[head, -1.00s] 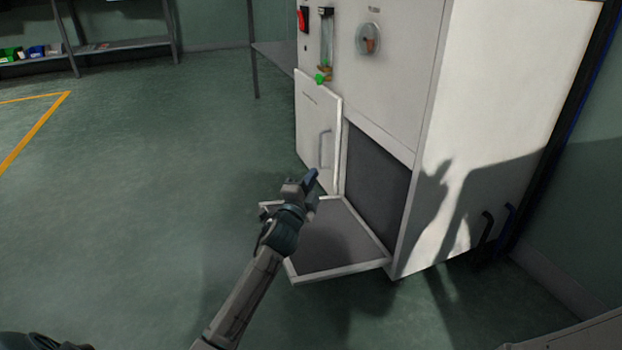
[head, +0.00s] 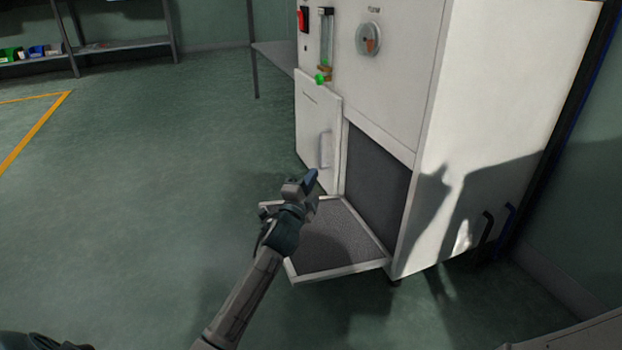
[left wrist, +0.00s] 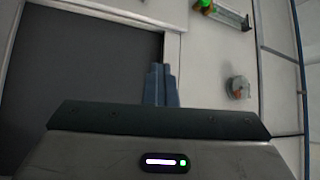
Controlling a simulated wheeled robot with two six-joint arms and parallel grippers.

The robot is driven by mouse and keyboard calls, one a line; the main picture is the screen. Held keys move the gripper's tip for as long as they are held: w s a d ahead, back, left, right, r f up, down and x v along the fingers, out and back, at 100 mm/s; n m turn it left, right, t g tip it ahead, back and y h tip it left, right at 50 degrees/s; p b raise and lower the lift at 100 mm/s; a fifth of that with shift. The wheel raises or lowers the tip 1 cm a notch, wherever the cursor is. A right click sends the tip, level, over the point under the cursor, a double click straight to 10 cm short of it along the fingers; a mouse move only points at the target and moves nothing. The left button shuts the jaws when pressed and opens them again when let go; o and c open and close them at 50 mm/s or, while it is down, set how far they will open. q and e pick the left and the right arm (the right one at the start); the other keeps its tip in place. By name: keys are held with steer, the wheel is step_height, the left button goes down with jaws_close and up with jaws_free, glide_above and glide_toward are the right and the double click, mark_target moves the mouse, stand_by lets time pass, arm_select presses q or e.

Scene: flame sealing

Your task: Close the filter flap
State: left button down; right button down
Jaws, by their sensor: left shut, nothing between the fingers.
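The filter flap (head: 345,262) is a white-framed panel with a dark grey face. It hangs open, folded down and outward from the lower front of the white cabinet (head: 480,130). The dark filter opening (head: 376,185) behind it is exposed. My left gripper (head: 313,176) is shut and empty, above the flap and in front of the opening's left side. Its arm hides the flap's left part. In the left wrist view the closed blue fingertips (left wrist: 161,86) show against the frame edge beside a dark panel; I cannot tell whether they touch it. My right gripper is not in view.
A white door (head: 317,125) with a handle is left of the opening. A red switch (head: 303,18), a flow tube (head: 326,40) with a green knob and a round gauge (head: 368,39) sit above. Shelving (head: 100,48) stands far left. The floor on the left is clear.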

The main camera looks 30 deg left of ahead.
arm_select(q)
steer(key=c, duration=2.1)
jaws_free()
steer(key=o, duration=0.6)
steer(key=shift+c, duration=0.2)
steer(key=v, duration=1)
steer(key=shift+s+f, duration=0.15)
steer(key=shift+s, duration=0.25)
